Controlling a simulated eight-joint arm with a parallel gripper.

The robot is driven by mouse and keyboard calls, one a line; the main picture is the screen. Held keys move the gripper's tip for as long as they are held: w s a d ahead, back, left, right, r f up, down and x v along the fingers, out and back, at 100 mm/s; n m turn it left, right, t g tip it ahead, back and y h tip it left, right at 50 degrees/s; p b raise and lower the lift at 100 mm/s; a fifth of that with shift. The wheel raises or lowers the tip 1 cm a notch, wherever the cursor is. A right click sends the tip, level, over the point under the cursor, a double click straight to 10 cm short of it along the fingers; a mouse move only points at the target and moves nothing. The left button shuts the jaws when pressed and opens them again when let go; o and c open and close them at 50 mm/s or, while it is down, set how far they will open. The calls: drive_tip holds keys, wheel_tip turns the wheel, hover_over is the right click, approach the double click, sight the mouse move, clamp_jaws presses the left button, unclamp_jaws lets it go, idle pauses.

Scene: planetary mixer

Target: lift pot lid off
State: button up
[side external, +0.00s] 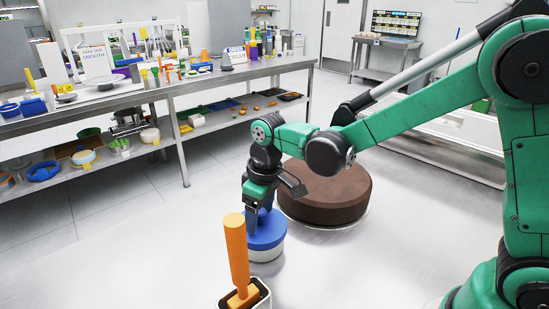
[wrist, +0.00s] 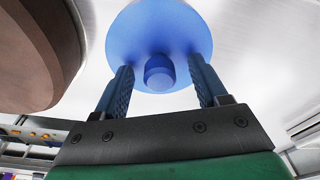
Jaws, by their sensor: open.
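A white pot (side external: 266,254) with a blue lid (side external: 272,236) stands on the pale surface in the side external view. The lid lies flat on the pot. In the wrist view the round blue lid (wrist: 158,25) has a short blue knob (wrist: 158,76) in its middle. My gripper (side external: 255,222) points down at the lid and partly hides the knob in the side view. In the wrist view my gripper (wrist: 160,66) is open, its two fingers on either side of the knob with a gap on both sides.
A large brown round block (side external: 325,195) stands just behind the pot. An orange-handled tool (side external: 236,250) stands in a container in front, close to the pot. A steel bench (side external: 185,92) with many items is at the back left. Free surface lies to the right.

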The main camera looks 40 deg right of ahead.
clamp_jaws()
drive_tip(key=c, duration=0.8)
unclamp_jaws()
clamp_jaws()
drive_tip(key=shift+r, duration=0.1)
drive_tip(key=shift+r, duration=1.1)
drive_tip(key=shift+r, duration=0.1)
drive_tip(key=shift+r, duration=1.9)
